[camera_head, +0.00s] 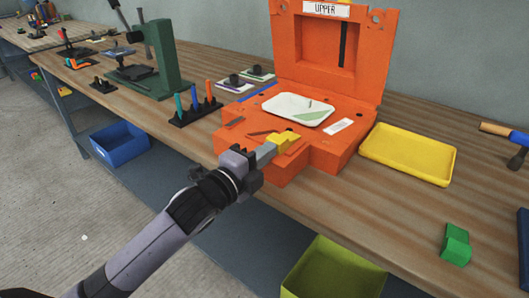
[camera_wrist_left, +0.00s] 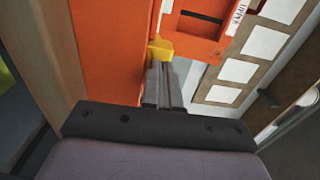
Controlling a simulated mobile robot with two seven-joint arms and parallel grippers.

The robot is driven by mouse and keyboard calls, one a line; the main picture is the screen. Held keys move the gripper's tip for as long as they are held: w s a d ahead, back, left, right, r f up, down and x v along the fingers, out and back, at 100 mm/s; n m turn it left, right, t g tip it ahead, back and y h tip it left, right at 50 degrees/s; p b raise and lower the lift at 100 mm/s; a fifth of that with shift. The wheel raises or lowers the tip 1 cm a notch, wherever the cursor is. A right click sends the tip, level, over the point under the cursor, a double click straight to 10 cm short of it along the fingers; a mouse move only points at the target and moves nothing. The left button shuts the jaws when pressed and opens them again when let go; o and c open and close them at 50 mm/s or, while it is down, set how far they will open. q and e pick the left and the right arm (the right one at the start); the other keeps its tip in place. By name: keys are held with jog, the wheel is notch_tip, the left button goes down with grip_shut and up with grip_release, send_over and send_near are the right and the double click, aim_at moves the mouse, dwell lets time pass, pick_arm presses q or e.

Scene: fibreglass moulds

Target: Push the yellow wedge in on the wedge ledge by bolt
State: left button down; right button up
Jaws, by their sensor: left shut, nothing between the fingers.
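The yellow wedge (camera_head: 284,138) sits on the front ledge of the open orange mould (camera_head: 295,175). My left gripper (camera_head: 270,148) is shut and empty, with its fingertips at the wedge's near left end. In the left wrist view the closed fingers (camera_wrist_left: 167,80) point at the yellow wedge (camera_wrist_left: 160,50), and the tips appear to touch it or be very close. The far part of the wedge is hidden there. I cannot make out the bolt. My right gripper is not in view.
The mould's upright lid is labelled UPPER (camera_head: 326,8). A white plate (camera_head: 298,109) lies in its lower half. A yellow tray (camera_head: 408,154) stands to the right, a green block (camera_head: 455,244) nearer the front, and a rack of coloured tools (camera_head: 195,112) to the left. A green bin (camera_head: 333,270) is below.

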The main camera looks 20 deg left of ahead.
aim_at(284, 137)
pick_arm(q)
jog(key=shift+p+x, duration=0.35)
jog(key=shift+x, duration=1.3)
jog(key=shift+s, duration=0.1)
